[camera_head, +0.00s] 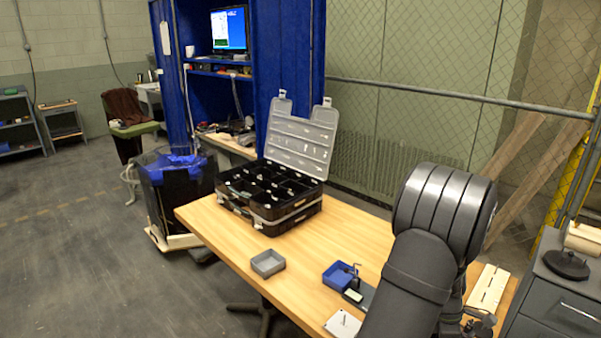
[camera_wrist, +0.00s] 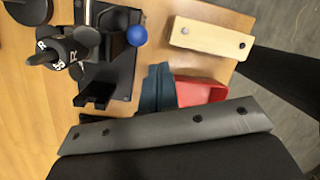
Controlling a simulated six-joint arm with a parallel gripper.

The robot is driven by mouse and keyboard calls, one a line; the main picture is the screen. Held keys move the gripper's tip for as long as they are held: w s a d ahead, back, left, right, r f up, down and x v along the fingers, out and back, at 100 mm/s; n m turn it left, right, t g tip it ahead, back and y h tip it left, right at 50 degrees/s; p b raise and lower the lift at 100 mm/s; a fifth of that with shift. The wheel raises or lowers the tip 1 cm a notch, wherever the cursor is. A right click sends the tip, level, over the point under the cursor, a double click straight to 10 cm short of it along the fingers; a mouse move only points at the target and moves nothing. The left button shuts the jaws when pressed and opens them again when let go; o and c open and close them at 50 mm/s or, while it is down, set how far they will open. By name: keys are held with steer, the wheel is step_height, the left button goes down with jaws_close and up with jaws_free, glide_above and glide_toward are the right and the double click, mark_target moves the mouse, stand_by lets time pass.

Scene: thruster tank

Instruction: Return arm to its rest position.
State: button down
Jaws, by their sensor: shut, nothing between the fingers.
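My arm rises at the right of the head view, a thick dark grey link that hides part of the table. My gripper (camera_wrist: 165,125) shows in the wrist view as a dark grey bar with several screw holes along the bottom edge. It is shut, with nothing held. Its fingertips cannot be made out clearly. It is above the wooden table (camera_head: 215,217). A dark teal piece (camera_wrist: 157,88) and a red piece (camera_wrist: 200,91) show just beyond the bar, partly hidden by it.
An open black organizer case (camera_head: 270,190) stands at the table's back. A black fixture (camera_wrist: 112,55) with a blue ball and a pale wooden block (camera_wrist: 208,38) lie close to my gripper. A grey cabinet (camera_head: 552,308) stands right.

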steer(key=shift+w+a+f+g+h, duration=0.4)
steer(key=shift+w+f+h, duration=0.15)
steer(key=shift+w+h, duration=0.15)
steer(key=shift+w+a+f+h, duration=0.15)
steer(key=shift+w+f+h, duration=0.05)
steer(key=shift+w+h, duration=0.25)
steer(key=shift+w+a+f+h, duration=0.1)
steer(key=shift+w+f+h, duration=0.05)
steer(key=shift+w+h, duration=0.3)
steer(key=shift+w+a+f+g+h, duration=0.1)
steer(key=shift+f+g+h, duration=0.3)
steer(key=shift+g, duration=0.2)
steer(key=shift+r, duration=0.1)
